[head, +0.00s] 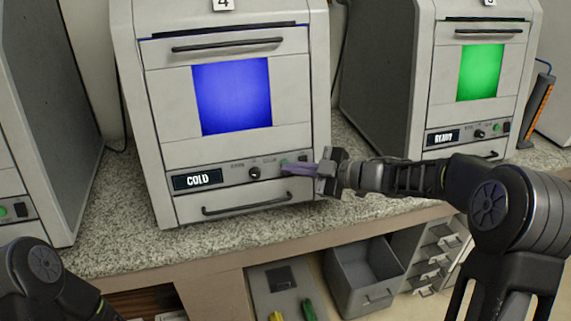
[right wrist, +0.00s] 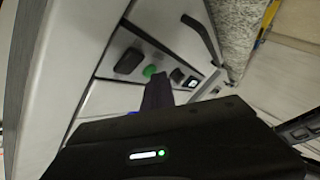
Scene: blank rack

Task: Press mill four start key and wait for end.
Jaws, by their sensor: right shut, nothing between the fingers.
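Mill four (head: 160,95) is the light grey machine with a "4" label, standing on the counter at centre left in the head view. Its window (head: 232,96) glows blue and its display (head: 197,180) reads COLD. My right gripper (head: 288,169) is shut and empty, its purple-grey fingertips at the right part of the mill's panel. The green start key (head: 284,161) shows just above the fingertips, partly hidden. In the right wrist view the green key (right wrist: 150,71) is right at the finger's tip (right wrist: 157,92); I cannot tell whether they touch. My left gripper is out of view.
A similar machine (head: 425,100) at the right has a green window and reads READY. Another machine (head: 45,120) stands at the left edge. The speckled counter (head: 120,235) has free room in front. Below are an open grey bin (head: 365,280) and small drawers (head: 432,250).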

